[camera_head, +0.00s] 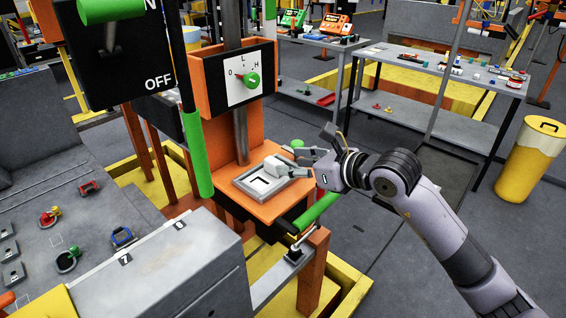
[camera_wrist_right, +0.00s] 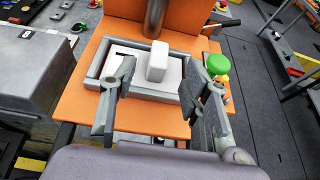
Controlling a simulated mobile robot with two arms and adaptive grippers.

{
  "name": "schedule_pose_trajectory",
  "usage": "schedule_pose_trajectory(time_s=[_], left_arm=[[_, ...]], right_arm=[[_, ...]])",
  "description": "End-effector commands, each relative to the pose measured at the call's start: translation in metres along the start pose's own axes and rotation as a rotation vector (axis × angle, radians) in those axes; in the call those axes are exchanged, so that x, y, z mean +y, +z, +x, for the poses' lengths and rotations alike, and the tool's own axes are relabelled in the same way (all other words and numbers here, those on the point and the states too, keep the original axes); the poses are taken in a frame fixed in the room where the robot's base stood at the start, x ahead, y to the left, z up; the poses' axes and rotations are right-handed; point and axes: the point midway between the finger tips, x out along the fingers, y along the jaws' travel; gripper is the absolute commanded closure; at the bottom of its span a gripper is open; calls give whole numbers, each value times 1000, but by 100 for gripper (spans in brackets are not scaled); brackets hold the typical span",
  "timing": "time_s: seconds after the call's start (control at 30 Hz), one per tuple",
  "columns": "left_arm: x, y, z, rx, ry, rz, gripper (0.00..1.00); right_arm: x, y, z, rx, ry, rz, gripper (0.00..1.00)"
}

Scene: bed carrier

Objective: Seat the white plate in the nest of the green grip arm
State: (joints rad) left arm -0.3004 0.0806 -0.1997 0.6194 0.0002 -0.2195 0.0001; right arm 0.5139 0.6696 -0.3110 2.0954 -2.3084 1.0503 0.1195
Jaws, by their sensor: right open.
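The white plate (camera_head: 256,184) has a dark mark and a raised white block as its handle; in the right wrist view the plate (camera_wrist_right: 113,68) lies within the grey frame of the nest (camera_wrist_right: 88,83). I cannot tell whether it sits fully flat. The nest (camera_head: 264,200) is on an orange platform (camera_head: 280,207) with a green grip (camera_head: 318,212) at its side. My right gripper (camera_head: 298,161) is at the handle's right. In the wrist view the right gripper (camera_wrist_right: 160,72) is open, its fingers on either side of the handle, with visible gaps. My left gripper is not in view.
An orange dial box (camera_head: 240,80) stands on the grey post above the platform. A vertical green bar (camera_head: 197,155) is left of the nest. A grey cabinet (camera_head: 165,270) stands in front left. Floor is open to the right, with a yellow bin (camera_head: 530,160) beyond.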

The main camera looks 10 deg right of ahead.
Motion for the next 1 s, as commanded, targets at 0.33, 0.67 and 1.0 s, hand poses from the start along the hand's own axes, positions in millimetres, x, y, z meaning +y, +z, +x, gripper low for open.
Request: schedule_pose_trajectory(time_s=[0.33,0.67,1.0], left_arm=[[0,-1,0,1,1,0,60],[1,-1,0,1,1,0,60],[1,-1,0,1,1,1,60]], right_arm=[[0,0,-61,0,-1,-1,57],[1,0,-70,-2,1,0,57],[5,1,-68,-11,16,8,57]])
